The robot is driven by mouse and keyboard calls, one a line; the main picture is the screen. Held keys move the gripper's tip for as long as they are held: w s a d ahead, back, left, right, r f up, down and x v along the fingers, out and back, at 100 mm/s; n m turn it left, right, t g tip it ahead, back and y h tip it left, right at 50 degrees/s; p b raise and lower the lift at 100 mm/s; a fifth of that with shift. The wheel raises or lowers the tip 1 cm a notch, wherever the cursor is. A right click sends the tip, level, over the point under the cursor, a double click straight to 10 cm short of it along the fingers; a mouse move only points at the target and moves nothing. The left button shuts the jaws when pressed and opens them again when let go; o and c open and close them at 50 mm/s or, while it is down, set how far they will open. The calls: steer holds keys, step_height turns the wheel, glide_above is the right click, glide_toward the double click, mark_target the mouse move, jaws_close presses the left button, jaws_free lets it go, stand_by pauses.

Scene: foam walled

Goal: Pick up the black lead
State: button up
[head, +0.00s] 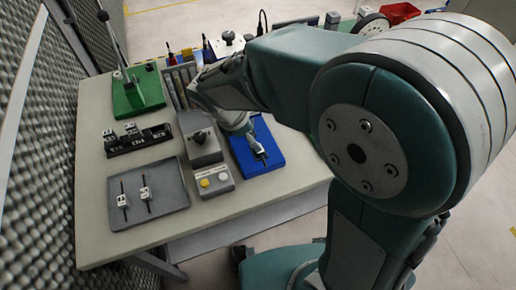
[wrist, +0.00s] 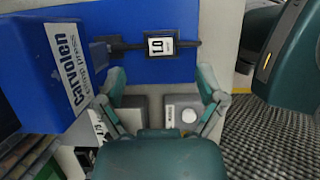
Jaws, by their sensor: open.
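A black lead with a white tag marked 1.0 (wrist: 161,46) lies across a blue surface in the wrist view. Its left end meets a dark blue-grey part beside the blue crimp press block (wrist: 70,65). In the head view my gripper (head: 254,142) is over the blue plate (head: 268,162), by a white-tagged lead. In the wrist view my gripper (wrist: 162,76) is open, its two teal fingers apart, with the lead just beyond the tips and nothing between them.
A black rack (head: 138,139) and green stand (head: 138,95) are further left.

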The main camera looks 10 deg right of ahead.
steer(key=shift+d+f, duration=0.25)
steer(key=shift+f, duration=0.2)
steer(key=x, duration=0.5)
steer(key=shift+w+a, duration=0.1)
steer(key=shift+a, duration=0.2)
steer(key=shift+d+f, duration=0.2)
steer(key=shift+d, duration=0.15)
steer(key=shift+a, duration=0.1)
jaws_close()
steer(key=shift+r, duration=0.1)
